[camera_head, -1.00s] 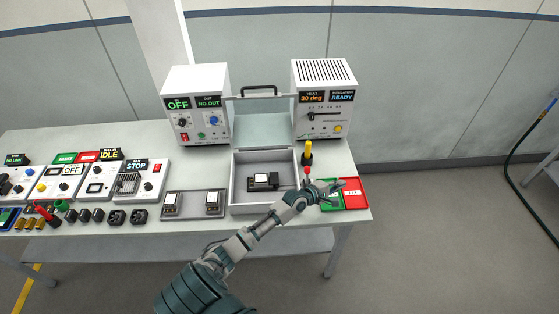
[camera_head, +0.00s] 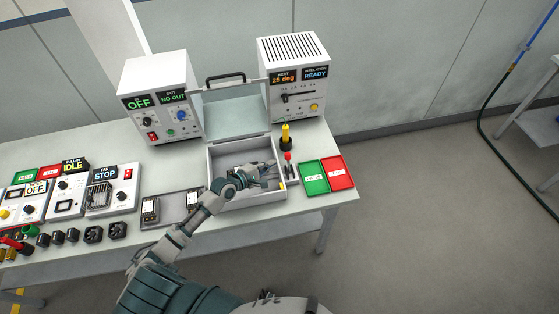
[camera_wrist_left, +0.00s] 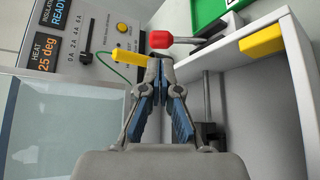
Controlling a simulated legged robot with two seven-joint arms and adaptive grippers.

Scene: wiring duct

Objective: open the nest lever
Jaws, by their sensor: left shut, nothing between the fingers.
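The grey open-lidded box (camera_head: 223,201) stands near the bench's right end. In the head view my left gripper (camera_head: 274,169) is over the box's inside, near its right wall, and hides most of the fixture in it. A lever with a red knob (camera_head: 288,156) stands just right of the box. In the left wrist view the shut, empty fingertips (camera_wrist_left: 160,68) are close to the red knob (camera_wrist_left: 160,40) in the picture; I cannot tell if they touch. A metal rod and dark block (camera_wrist_left: 208,132) show inside the box. I cannot tell which part is the nest lever.
A yellow plug (camera_head: 286,132) on a green wire stands behind the lever. Green (camera_head: 313,178) and red (camera_head: 338,172) trays lie to the right. Two instrument boxes (camera_head: 160,95) (camera_head: 293,75) stand behind. A grey tray (camera_head: 165,222) with modules lies to the left.

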